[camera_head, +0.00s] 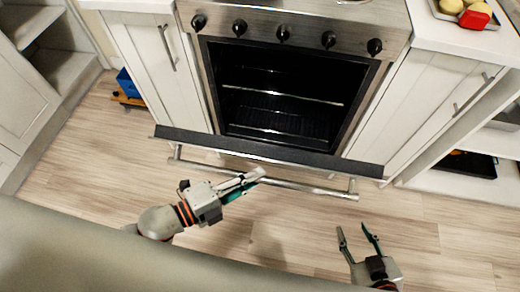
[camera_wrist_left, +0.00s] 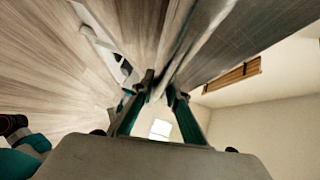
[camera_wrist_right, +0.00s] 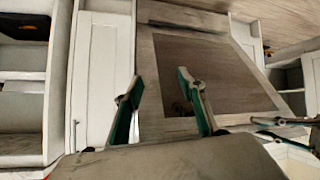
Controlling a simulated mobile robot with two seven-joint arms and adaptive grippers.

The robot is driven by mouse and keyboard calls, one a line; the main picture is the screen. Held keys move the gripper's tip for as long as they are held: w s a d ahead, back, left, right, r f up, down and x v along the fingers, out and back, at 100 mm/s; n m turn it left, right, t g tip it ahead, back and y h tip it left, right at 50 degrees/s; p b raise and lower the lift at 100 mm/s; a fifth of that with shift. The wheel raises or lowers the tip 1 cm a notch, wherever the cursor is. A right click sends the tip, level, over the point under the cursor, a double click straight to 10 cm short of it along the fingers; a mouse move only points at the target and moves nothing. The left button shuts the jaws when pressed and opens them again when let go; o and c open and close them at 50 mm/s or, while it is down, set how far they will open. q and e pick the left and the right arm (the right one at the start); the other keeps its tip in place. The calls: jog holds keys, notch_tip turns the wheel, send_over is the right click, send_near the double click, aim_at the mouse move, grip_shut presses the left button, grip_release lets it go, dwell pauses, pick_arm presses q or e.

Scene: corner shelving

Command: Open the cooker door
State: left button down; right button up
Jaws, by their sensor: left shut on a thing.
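The cooker (camera_head: 290,40) stands at the centre of the head view with its dark oven cavity (camera_head: 285,95) exposed. Its door (camera_head: 270,150) is tipped outward and down, and I see its dark upper edge. The metal door handle (camera_head: 310,187) runs along its outer side. My left gripper (camera_head: 255,177) is at the middle of the handle, shut on it; in the left wrist view its fingers (camera_wrist_left: 158,95) are close together, the exact contact partly hidden. My right gripper (camera_head: 358,233) is open and empty, apart from the door; its fingers (camera_wrist_right: 160,95) are spread in the right wrist view.
White cabinets (camera_head: 145,60) flank the cooker on both sides. A row of dark knobs (camera_head: 283,33) is above the cavity. A tray with food (camera_head: 465,12) is on the right counter. A blue item (camera_head: 128,83) is at left. Wooden floor around my right gripper is clear.

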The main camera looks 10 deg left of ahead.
pick_arm(q)
jog(key=s+f+b, duration=0.2)
jog(key=s+f, duration=0.1)
jog(key=shift+s+a+f+b, duration=0.1)
jog(key=shift+s+f+b, duration=0.15)
jog(key=shift+b, duration=0.05)
pick_arm(e)
jog(key=shift+a+f, duration=0.4)
jog(key=shift+a, duration=0.15)
jog(key=shift+r, duration=0.1)
